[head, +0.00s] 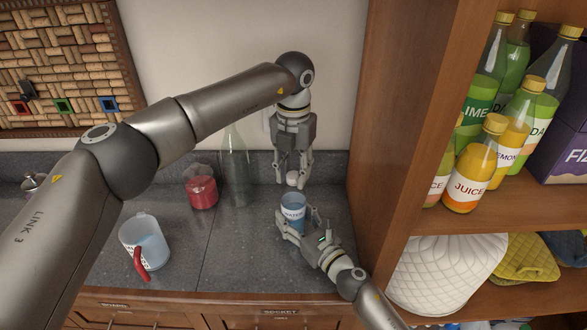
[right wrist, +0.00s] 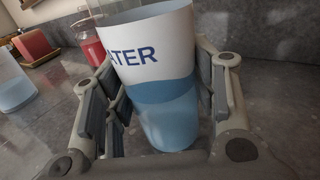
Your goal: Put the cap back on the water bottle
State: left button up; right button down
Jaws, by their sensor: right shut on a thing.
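The water bottle (head: 293,213), with a white and blue "WATER" label, stands upright at the right of the counter. It fills the middle of the right wrist view (right wrist: 165,95), its top cut off. My right gripper (head: 298,234) is shut on its lower part, with fingers on both sides. A small white cap (head: 292,178) shows just above the bottle in the head view. My left gripper (head: 292,181) points down over it, with its fingertips apart on either side. I cannot tell whether the cap touches the bottle or the fingers.
A clear pitcher (head: 146,238) with a red handle, a red container (head: 202,192) and a tall clear glass bottle (head: 235,170) stand left of the water bottle. A wooden shelf unit (head: 403,110) with juice bottles (head: 470,178) bounds the right side. The counter's front centre-left is clear.

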pick_arm(q)
grip_shut()
jog(key=o, duration=0.6)
grip_release()
jog(key=shift+c, duration=0.2)
notch_tip(320, 180, up, 12)
